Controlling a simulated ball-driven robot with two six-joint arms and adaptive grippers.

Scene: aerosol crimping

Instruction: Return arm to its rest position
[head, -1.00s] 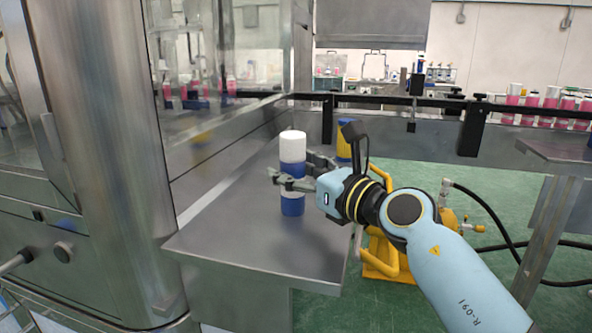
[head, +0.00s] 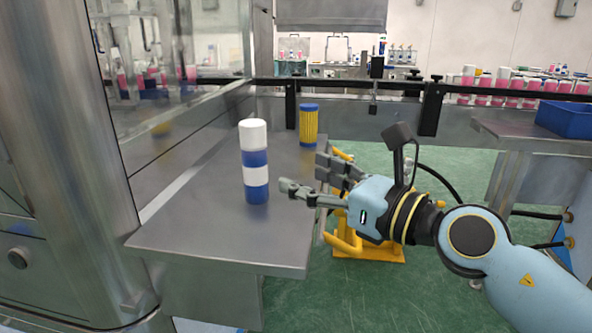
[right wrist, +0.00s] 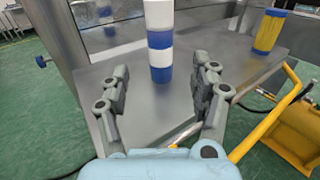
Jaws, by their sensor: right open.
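My right gripper (head: 303,180) is open and empty, to the right of a blue and white can (head: 256,172) with a white cap. The can stands upright on the steel table (head: 200,235), apart from the fingers. In the right wrist view the can (right wrist: 160,45) stands ahead of my right gripper (right wrist: 163,80), beyond the spread fingertips. My left gripper is in neither view.
A yellow cylinder with blue ends (head: 309,125) stands at the back of the table. A yellow jack-like device (head: 375,250) is on the green floor, partly behind my arm. A conveyor rail (head: 345,89) crosses behind. A blue bin (head: 566,119) sits at right.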

